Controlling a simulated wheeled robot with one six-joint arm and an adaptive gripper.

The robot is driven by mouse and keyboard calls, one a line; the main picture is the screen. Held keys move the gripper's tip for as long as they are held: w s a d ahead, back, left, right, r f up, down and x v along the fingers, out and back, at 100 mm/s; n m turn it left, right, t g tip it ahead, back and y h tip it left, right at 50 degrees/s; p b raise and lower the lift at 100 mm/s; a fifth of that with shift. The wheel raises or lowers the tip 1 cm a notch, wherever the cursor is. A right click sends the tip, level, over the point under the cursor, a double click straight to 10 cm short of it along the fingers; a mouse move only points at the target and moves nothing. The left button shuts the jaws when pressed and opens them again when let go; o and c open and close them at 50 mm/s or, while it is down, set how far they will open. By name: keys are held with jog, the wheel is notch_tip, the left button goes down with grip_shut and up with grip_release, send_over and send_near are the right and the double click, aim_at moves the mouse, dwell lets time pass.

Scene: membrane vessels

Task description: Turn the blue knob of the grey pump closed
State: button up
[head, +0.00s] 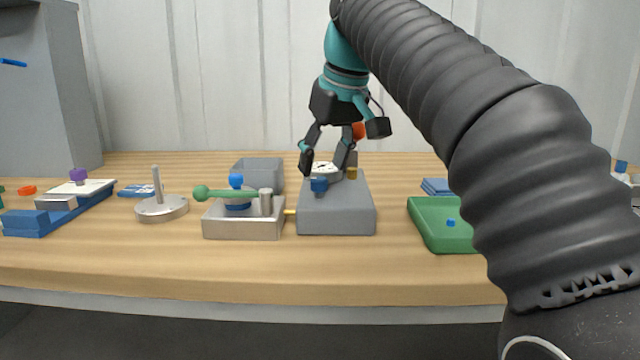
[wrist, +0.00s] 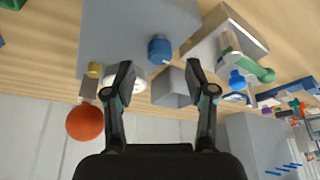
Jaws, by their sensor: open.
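The grey pump (head: 336,214) is a grey block near the middle of the table. Its blue knob (head: 319,186) stands on the top near the front left. A white gauge (head: 322,169) with dark marks sits behind the knob, and a small brass part (head: 352,173) is to the right. My gripper (head: 328,172) is above the back of the pump, pointing down, open and empty. In the wrist view the blue knob (wrist: 159,49) shows beyond the fingertips, between their lines and apart from both. The pump's grey top (wrist: 120,40) also shows there.
A metal tray (head: 243,226) with a green-handled blue valve (head: 237,200) stands left of the pump, joined by a yellow connector. A grey bin (head: 258,172) is behind it.

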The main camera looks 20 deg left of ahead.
aim_at(319, 178)
jog(key=shift+b+x, duration=0.35)
jog(key=shift+x, duration=1.4)
grip_shut()
